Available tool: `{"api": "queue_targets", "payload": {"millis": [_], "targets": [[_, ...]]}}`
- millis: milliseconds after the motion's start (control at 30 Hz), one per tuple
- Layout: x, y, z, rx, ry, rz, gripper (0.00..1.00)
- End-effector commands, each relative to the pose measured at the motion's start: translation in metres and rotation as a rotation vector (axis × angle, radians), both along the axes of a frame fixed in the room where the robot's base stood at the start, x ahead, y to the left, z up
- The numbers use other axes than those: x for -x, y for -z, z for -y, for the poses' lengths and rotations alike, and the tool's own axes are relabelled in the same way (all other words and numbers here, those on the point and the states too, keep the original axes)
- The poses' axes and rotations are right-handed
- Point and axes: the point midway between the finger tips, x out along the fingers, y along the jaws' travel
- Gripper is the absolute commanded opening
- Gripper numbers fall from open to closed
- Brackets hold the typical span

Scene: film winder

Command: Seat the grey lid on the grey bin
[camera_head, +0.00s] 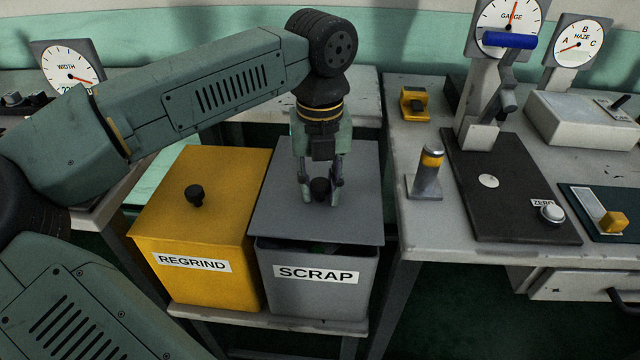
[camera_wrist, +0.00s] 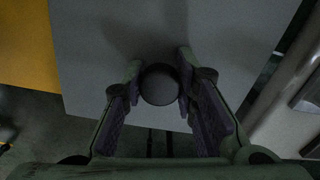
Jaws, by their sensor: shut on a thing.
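The grey bin (camera_head: 318,290), labelled SCRAP, stands on a low stand beside the yellow bin. The grey lid (camera_head: 275,205) is over it, with a dark gap between the lid's front edge and the bin's rim. The lid's back edge is partly hidden by my gripper. My gripper (camera_head: 320,198) is shut on the lid's black knob (camera_head: 320,186). In the wrist view the knob (camera_wrist: 159,84) sits between the two fingertips, with the grey lid (camera_wrist: 100,60) behind it. Whether the lid touches the bin at the back I cannot tell.
The yellow REGRIND bin (camera_head: 205,275) with its lid and black knob stands close on the left. A grey table (camera_head: 425,238) with a gauge stand (camera_head: 480,110) and a small yellow-topped post (camera_head: 429,175) is close on the right.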

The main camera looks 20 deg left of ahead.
Motion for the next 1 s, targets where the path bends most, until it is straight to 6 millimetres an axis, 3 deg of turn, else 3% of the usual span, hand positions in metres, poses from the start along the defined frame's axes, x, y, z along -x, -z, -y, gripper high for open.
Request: {"api": "queue_targets", "payload": {"millis": [633, 1000], "targets": [[0.0, 0.021, 0.0, 0.0, 0.0, 0.0, 0.0], [0.0, 0.022, 0.0, 0.0, 0.0, 0.0, 0.0]]}}
